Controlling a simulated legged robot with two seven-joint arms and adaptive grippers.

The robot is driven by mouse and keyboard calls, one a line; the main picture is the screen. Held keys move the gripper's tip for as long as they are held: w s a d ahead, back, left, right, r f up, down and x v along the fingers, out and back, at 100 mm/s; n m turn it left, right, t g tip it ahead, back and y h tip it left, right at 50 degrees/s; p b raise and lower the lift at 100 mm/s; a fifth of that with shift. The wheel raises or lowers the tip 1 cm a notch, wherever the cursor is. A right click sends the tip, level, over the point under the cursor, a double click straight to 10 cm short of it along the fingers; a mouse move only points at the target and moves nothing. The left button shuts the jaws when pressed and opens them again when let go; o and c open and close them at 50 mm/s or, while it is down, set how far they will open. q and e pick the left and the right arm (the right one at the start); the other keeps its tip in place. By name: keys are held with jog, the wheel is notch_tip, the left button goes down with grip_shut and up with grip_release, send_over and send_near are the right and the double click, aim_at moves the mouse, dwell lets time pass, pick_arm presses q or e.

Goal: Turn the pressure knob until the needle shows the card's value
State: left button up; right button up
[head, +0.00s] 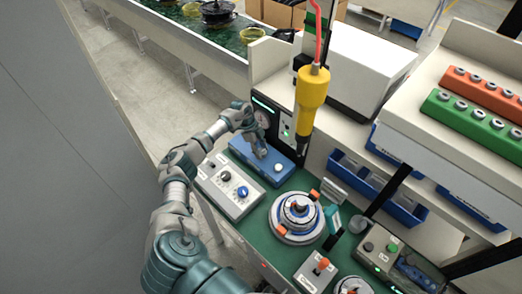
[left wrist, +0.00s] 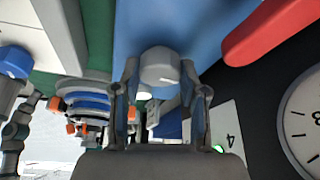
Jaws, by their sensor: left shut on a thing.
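My left gripper (head: 257,150) is over the blue box (head: 244,155) below the pressure gauge (head: 262,118). In the left wrist view my left gripper (left wrist: 160,90) has its fingers on both sides of a pale round knob (left wrist: 160,67) on the blue surface and is shut on it. A white round piece (head: 278,168) shows at the box's right end; I cannot tell whether it is the same knob. The gauge dial (left wrist: 306,125) is cut off at the right edge; its needle cannot be read. A white card (left wrist: 228,130) shows a 4, partly behind a finger. My right gripper is not in view.
A grey control box (head: 230,188) with blue and black knobs stands in front of the blue box. A yellow tool (head: 311,88) hangs from a red cable to the right. A round motor part (head: 296,218) is on the green bench. A red piece (left wrist: 265,32) is near the gauge.

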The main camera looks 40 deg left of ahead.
pick_arm(q)
jog(key=shift+w+a+r+m, duration=0.1)
jog(key=shift+a+m, duration=0.05)
jog(key=shift+m, duration=0.35)
jog(key=o, duration=1.1)
jog(key=shift+a, duration=0.1)
jog(key=v, duration=1.1)
jog(key=shift+w+a+r, duration=0.2)
jog(key=shift+w+a, duration=0.05)
jog(key=shift+a, duration=0.05)
